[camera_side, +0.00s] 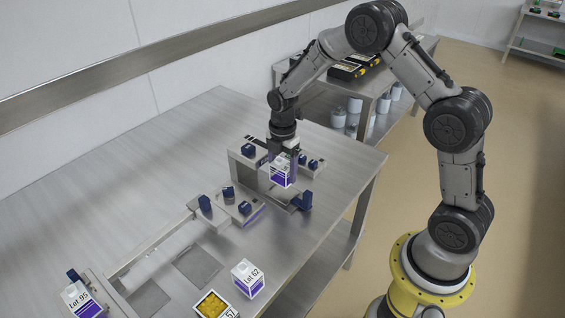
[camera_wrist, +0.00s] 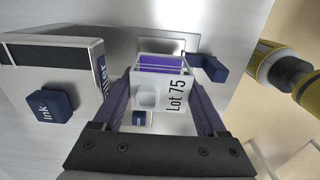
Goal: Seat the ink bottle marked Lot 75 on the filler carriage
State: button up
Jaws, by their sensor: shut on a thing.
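The ink bottle marked Lot 75 (camera_wrist: 160,92) is a white and purple block-shaped container, and its label is readable in the wrist view. My gripper (camera_wrist: 161,84) is shut on it, with a finger on each side. In the side view my gripper (camera_side: 283,156) holds the bottle (camera_side: 281,175) upright in front of the filler station (camera_side: 243,163). A metal plate with a blue clamp (camera_side: 303,201), seemingly the filler carriage, lies just below and right of the bottle. The clamp also shows in the wrist view (camera_wrist: 211,68). I cannot tell whether the bottle touches the plate.
A second station (camera_side: 236,205) with blue knobs stands nearer on the bench. The Lot 62 container (camera_side: 247,279) and a yellow-filled container (camera_side: 213,306) stand at the front. The Lot 95 container (camera_side: 82,301) is at the lower left beside a blue clamp. The bench's back left is clear.

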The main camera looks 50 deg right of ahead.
aim_at(283, 164)
jog(key=shift+f, duration=2.1)
jog(key=shift+f, duration=0.2)
jog(key=o, duration=1.4)
jog(key=shift+c, duration=0.2)
jog(key=shift+r, duration=0.1)
jog(key=shift+r, duration=3.9)
